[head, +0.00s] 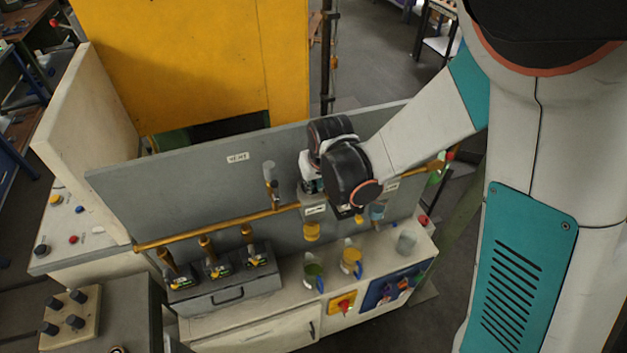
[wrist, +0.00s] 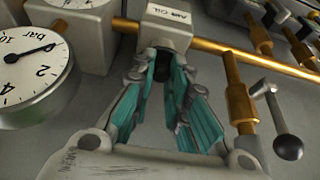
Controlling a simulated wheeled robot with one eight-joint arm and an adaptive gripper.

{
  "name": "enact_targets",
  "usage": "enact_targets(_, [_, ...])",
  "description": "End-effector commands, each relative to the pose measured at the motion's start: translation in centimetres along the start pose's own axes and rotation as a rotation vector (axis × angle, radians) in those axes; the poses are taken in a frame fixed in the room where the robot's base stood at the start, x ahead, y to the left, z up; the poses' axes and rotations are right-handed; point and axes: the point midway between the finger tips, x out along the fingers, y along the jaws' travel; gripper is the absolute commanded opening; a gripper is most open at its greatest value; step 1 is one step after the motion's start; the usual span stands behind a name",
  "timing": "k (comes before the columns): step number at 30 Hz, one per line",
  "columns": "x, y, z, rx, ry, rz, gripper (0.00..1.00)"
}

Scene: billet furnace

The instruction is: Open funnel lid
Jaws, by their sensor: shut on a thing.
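In the wrist view, my gripper (wrist: 164,72) has its teal finger pads closed in on a small dark part (wrist: 160,63) at the edge of a grey box (wrist: 166,38) with a printed label. The pads hide most of this dark part, so I cannot tell whether it is the funnel lid. In the head view, my wrist hides most of my gripper, which is at the grey panel (head: 190,190), by the brass pipe (head: 240,223). No funnel is clearly recognisable.
A dial gauge (wrist: 30,70) stands left of my gripper, and a brass valve with a black ball lever (wrist: 287,146) stands right.

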Motion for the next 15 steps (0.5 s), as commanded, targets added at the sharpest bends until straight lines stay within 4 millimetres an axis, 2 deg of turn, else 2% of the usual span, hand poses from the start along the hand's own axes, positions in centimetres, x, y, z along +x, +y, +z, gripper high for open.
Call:
enact_targets(5, [0.0, 0.0, -0.2, 0.0, -0.045, 0.0, 0.0])
enact_targets(15, [-0.2, 0.0, -1.8, 0.0, -0.319, 0.0, 0.0])
